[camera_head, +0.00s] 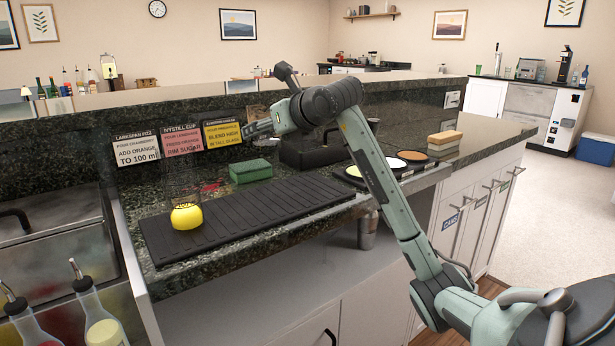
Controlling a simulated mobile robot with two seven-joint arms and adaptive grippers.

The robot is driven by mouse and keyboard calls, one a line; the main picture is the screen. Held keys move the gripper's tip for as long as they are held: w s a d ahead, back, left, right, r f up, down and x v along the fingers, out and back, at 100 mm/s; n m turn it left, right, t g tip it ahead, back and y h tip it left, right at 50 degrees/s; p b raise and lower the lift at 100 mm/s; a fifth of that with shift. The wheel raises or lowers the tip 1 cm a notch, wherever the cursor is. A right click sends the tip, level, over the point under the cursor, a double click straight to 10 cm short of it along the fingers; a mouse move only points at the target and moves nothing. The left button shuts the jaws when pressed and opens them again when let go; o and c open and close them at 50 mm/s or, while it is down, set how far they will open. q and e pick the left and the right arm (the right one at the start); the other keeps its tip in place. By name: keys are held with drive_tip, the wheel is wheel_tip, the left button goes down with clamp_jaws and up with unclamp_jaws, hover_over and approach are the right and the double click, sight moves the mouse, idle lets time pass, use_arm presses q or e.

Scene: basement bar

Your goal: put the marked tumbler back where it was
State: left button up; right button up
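A clear glass with yellow liquid in its lower part (186,216) stands upright on the left end of a black ribbed mat (285,203). Its clear upper walls are hard to make out, and I cannot see a mark on it. My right arm comes in from the right and reaches over the counter. My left gripper is not in view.
A green sponge (250,171) lies behind the mat, beside a red smear (211,186). Recipe cards (181,141) line the back ledge. A sink (60,240) and bottles (103,325) are at left. The mat's middle looks clear.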

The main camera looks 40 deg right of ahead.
drive_tip(key=s+d+f, duration=0.1)
drive_tip(key=s+d, duration=0.1)
drive_tip(key=s+d+f, duration=0.1)
drive_tip(key=d+f, duration=0.1)
drive_tip(key=d, duration=0.1)
drive_tip(key=s+d+f, duration=0.2)
drive_tip(key=shift+s+d+f, duration=0.2)
drive_tip(key=shift+s, duration=0.1)
wheel_tip(320, 180, down, 3)
drive_tip(key=shift+f, duration=0.45)
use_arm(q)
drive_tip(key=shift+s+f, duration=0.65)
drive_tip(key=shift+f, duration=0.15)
use_arm(e)
drive_tip(key=shift+f, duration=0.1)
drive_tip(key=shift+f, duration=0.1)
drive_tip(key=o, duration=1.4)
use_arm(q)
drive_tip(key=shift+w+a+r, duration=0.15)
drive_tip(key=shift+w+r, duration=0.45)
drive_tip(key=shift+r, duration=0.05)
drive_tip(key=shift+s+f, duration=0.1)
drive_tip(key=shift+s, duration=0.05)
